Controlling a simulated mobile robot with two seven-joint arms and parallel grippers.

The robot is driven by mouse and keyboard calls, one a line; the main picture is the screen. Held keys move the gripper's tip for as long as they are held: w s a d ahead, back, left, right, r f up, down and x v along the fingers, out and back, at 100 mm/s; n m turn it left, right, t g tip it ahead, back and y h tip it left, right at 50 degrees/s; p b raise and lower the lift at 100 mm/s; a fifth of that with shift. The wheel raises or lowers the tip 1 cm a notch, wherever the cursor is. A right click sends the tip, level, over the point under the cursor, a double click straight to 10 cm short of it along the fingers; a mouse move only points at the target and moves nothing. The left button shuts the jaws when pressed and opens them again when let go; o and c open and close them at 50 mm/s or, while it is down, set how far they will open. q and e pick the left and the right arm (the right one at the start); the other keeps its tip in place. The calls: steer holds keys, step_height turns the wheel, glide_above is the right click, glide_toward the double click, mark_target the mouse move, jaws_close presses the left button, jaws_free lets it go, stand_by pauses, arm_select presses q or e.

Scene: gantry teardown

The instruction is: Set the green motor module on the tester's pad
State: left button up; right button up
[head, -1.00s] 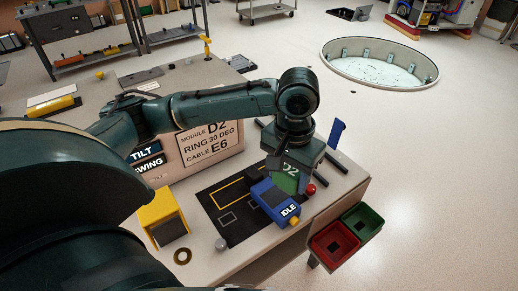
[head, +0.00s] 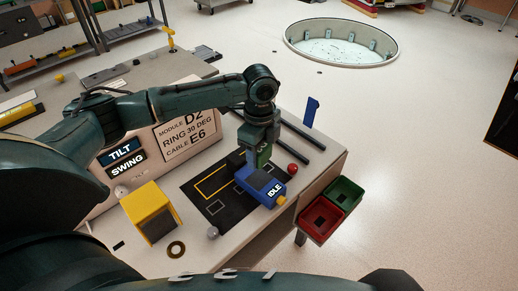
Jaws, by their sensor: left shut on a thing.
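The green motor module (head: 264,154) is in the head view, held upright in my left gripper (head: 260,146). The gripper is shut on it and partly covers it. The blue tester (head: 268,191) shows "IDLE" on its front face and has a dark pad (head: 257,179) on top. The module appears just behind and above the tester; whether it touches the pad cannot be told. My right gripper is not in view.
A sign board (head: 186,132) reads "MODULE D2". A yellow box (head: 151,212), a grey ball (head: 212,233) and a red ball (head: 292,169) stand near the tester. Red (head: 319,220) and green (head: 345,193) bins are at the table's right edge. Dark rods lie behind.

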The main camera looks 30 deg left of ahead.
mark_target(259, 179)
arm_select(q)
steer(key=shift+w+a+f+m, duration=0.15)
steer(key=shift+w+f+m, duration=0.05)
steer(key=shift+m, duration=0.35)
steer(key=shift+w+a+f+m, duration=0.15)
steer(key=shift+w+f+m, duration=0.05)
steer(key=shift+m, duration=0.35)
steer(key=shift+f, duration=0.1)
steer(key=shift+f+b, duration=0.3)
steer(key=shift+f, duration=0.5)
step_height(259, 179, down, 2)
steer(key=shift+f+b, duration=0.2)
steer(key=shift+b, duration=0.2)
steer(key=shift+f, duration=0.7)
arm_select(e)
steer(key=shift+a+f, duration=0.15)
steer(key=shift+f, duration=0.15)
arm_select(q)
steer(key=shift+f+b, duration=0.3)
steer(key=shift+f, duration=0.5)
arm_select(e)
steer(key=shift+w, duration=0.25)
